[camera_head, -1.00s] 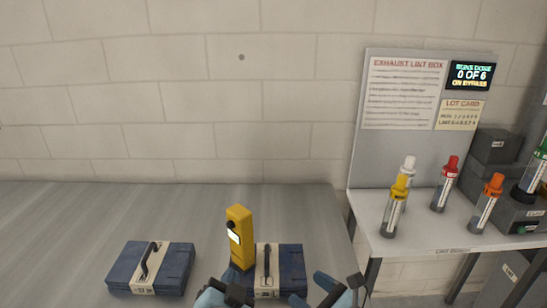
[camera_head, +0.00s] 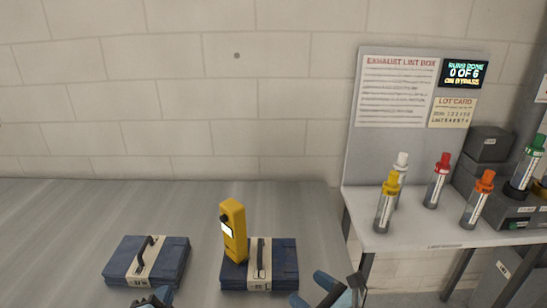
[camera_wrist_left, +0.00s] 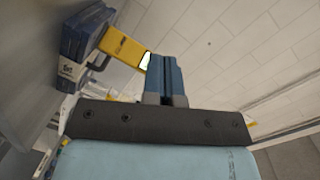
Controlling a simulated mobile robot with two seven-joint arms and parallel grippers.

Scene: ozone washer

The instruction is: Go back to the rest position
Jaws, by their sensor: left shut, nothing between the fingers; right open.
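My left gripper (camera_head: 152,299) is at the bottom edge of the head view, just in front of the left blue case (camera_head: 172,262). In the left wrist view its two blue fingers (camera_wrist_left: 165,75) are together with nothing between them. My right gripper (camera_head: 335,288) is open and empty at the bottom, right of the second blue case (camera_head: 285,262). A yellow handheld device (camera_head: 233,230) with a small white screen stands upright, slightly tilted, at the left part of the second case. The device (camera_wrist_left: 122,45) also shows beyond the left fingers in the wrist view, apart from them.
A white side table (camera_head: 400,235) at the right holds several capped sample tubes (camera_head: 437,185) and dark boxes (camera_head: 489,144). A notice panel (camera_head: 397,90) and a display (camera_head: 463,72) reading "0 OF 6" stand behind. The grey bench (camera_head: 60,225) is clear at the left and back.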

